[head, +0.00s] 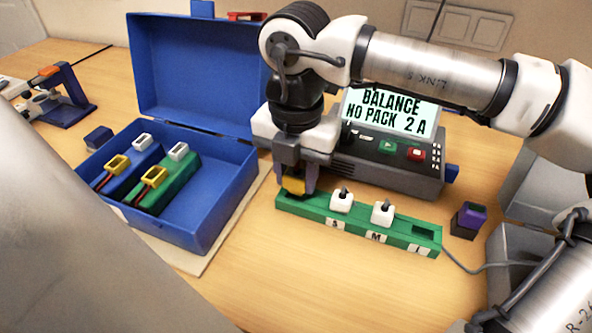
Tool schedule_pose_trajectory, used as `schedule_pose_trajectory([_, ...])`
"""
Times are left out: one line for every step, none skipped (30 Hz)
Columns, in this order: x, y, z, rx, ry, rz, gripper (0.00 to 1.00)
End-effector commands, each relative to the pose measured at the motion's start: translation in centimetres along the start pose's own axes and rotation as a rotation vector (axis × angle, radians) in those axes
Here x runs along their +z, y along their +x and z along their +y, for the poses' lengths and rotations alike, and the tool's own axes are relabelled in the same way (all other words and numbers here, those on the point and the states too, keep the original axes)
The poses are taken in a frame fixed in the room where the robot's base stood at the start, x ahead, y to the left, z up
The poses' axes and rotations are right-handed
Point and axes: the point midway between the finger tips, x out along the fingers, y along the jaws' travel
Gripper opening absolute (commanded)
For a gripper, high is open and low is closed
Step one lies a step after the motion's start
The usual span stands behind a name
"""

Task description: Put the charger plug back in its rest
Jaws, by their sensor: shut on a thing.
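My gripper (297,185) points down and is shut on the yellow charger plug (293,187), which is partly hidden between the fingers. The plug is at the left end of the green rest block (312,212). I cannot tell whether it is seated in the block or just above it. Two white plugs (341,202) stand upright in the block behind the labels S and M. A dark slot (426,231) at the right end, near the label L, looks empty.
The grey charger (385,176), its screen reading "BALANCE NO PACK 2 A", stands close behind the block. An open blue case (226,205) with battery packs is at the left. A dark purple-topped block (468,220) and a grey cable (465,268) are at the right.

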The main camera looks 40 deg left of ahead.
Motion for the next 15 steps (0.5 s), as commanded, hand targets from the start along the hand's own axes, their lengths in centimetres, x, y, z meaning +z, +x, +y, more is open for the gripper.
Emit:
schedule_pose_trajectory([0.0, 0.3, 0.0, 0.0, 0.0, 0.0, 0.08])
schedule_pose_trajectory([0.0, 0.3, 0.0, 0.0, 0.0, 0.0, 0.08])
schedule_pose_trajectory([0.0, 0.4, 0.0, 0.0, 0.0, 0.0, 0.08])
schedule_pose_trajectory([0.0, 0.5, 0.0, 0.0, 0.0, 0.0, 0.08])
schedule_pose_trajectory([0.0, 0.6, 0.0, 0.0, 0.0, 0.0, 0.08])
schedule_pose_trajectory([0.0, 0.7, 0.0, 0.0, 0.0, 0.0, 0.08])
schedule_pose_trajectory([0.0, 0.8, 0.0, -0.001, 0.0, 0.0, 0.08])
schedule_pose_trajectory([0.0, 0.8, 0.0, -0.001, 0.0, 0.0, 0.08])
schedule_pose_trajectory([0.0, 0.9, 0.0, -0.001, 0.0, 0.0, 0.08])
schedule_pose_trajectory([0.0, 1.0, 0.0, -0.001, 0.0, 0.0, 0.08])
schedule_pose_trajectory([0.0, 1.1, 0.0, -0.001, 0.0, 0.0, 0.08])
schedule_pose_trajectory([0.0, 1.2, 0.0, -0.001, 0.0, 0.0, 0.08])
schedule_pose_trajectory([0.0, 1.3, 0.0, -0.001, 0.0, 0.0, 0.08])
schedule_pose_trajectory([0.0, 1.3, 0.0, -0.001, 0.0, 0.0, 0.08])
schedule_pose_trajectory([0.0, 1.4, 0.0, -0.001, 0.0, 0.0, 0.08])
